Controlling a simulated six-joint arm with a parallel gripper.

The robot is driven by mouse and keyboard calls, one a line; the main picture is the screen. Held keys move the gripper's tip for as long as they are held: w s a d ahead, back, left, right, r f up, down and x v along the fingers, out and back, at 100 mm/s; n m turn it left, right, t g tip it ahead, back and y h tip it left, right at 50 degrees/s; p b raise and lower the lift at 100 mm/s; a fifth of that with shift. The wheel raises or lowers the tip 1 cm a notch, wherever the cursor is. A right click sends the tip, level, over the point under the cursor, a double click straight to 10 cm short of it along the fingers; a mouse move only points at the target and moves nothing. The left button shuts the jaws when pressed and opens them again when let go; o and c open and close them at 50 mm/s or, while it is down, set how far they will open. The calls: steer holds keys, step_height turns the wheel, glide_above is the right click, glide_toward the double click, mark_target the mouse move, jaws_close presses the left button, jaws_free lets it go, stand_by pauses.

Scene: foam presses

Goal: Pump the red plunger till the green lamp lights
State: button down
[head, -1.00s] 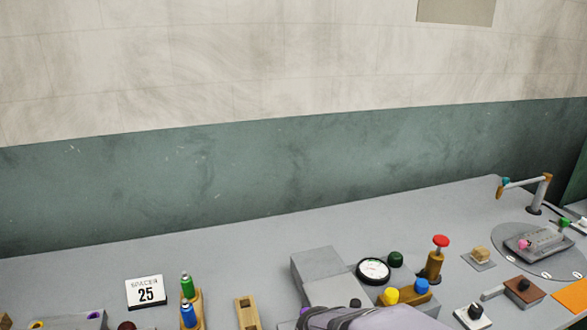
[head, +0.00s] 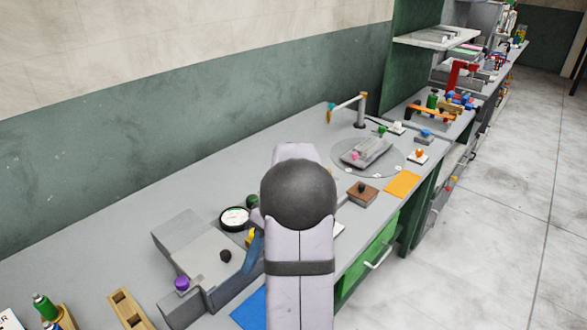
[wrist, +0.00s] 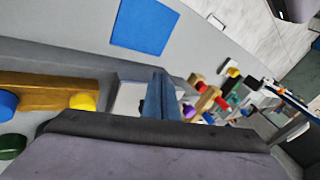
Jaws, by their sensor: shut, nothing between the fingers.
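The red plunger does not show clearly in either view now; my arm covers much of that part of the bench in the head view. A dark green dome (head: 252,202), which looks like the lamp and looks unlit, stands beside a round white gauge (head: 235,218). A dark green dome also shows in the wrist view (wrist: 12,146). My gripper (head: 250,264) shows as blue-grey fingers left of my arm, and in the wrist view (wrist: 158,88) its fingers are together and empty. It is near the yellow knob (wrist: 82,101); I cannot tell whether it touches anything.
A blue knob (wrist: 8,103) and a gold block (wrist: 45,88) are near the yellow knob. A grey box with a purple knob (head: 182,284) is at left. A blue square (wrist: 145,25) lies on the bench. A turntable (head: 340,160) and orange square (head: 403,183) are farther right.

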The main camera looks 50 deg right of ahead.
steer(key=w+d+t+b, duration=0.1)
steer(key=w+d+t, duration=0.1)
steer(key=d, duration=0.2)
steer(key=w+d+r+m+t+b, duration=0.1)
steer(key=w+d+t, duration=0.1)
steer(key=d, duration=0.3)
steer(key=w+d+r+t+h+b, duration=0.1)
steer(key=w+d+t, duration=0.2)
steer(key=d+t, duration=0.1)
steer(key=shift+d+r, duration=0.15)
steer(key=shift+d, duration=0.5)
steer(key=s+d+r+m+t+h+b, duration=0.1)
steer(key=d+r+t+h, duration=0.1)
steer(key=d, duration=0.6)
steer(key=s+d+r+m+t+h+b, duration=0.1)
steer(key=d+r+t+h, duration=0.2)
steer(key=d, duration=0.6)
step_height(320, 180, up, 2)
steer(key=shift+d+r+t+b, duration=0.15)
steer(key=shift+d+t+b, duration=0.15)
steer(key=shift+t, duration=0.4)
steer(key=shift+w+a, duration=0.1)
steer(key=w+f+p, duration=0.6)
steer(key=w+p, duration=0.1)
steer(key=w, duration=0.2)
steer(key=shift+w+f, duration=0.2)
steer(key=shift+f, duration=0.1)
